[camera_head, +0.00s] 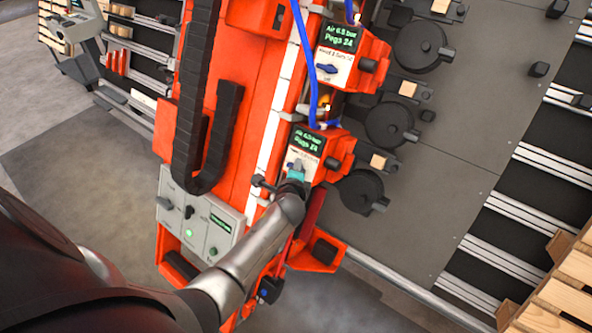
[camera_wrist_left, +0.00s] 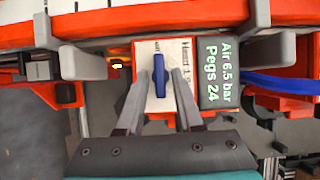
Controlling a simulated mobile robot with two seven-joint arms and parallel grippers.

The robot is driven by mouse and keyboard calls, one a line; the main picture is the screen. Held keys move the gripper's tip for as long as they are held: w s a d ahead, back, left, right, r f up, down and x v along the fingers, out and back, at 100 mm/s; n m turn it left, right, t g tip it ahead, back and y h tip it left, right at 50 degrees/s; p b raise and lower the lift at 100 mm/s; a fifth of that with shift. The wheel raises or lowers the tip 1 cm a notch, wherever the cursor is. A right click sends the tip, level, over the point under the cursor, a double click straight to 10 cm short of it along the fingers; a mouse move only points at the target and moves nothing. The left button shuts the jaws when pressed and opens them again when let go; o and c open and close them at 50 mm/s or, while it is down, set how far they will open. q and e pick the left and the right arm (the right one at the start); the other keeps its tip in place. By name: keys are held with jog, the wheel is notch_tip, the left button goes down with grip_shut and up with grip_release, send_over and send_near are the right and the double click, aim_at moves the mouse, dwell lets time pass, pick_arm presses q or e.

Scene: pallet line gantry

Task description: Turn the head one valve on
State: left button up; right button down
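The head one valve is a small blue handle (camera_wrist_left: 160,75) on a white plate marked Head 1 in the left wrist view. Its long side runs up and down the picture there. Beside it a green-lettered screen (camera_wrist_left: 217,72) reads Air 6.5 bar, Pegs 24. My left gripper (camera_wrist_left: 160,82) is open, with one finger on each side of the handle and a small gap to it. In the head view my left gripper (camera_head: 296,168) is at the nearer orange head unit (camera_head: 331,158) and largely hides this valve. My right gripper is not in view.
A second orange head unit (camera_head: 371,48) with its own blue handle (camera_head: 326,68) stands farther up. Blue hoses (camera_head: 306,50) run between the units. A grey control panel (camera_head: 205,222) sits left of my arm. Black round parts (camera_head: 390,124) stand on the right.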

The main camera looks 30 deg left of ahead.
pick_arm(q)
jog(key=shift+o, duration=0.6)
jog(key=p+v, duration=0.2)
jog(key=v, duration=1.3)
jog(key=shift+s, duration=0.1)
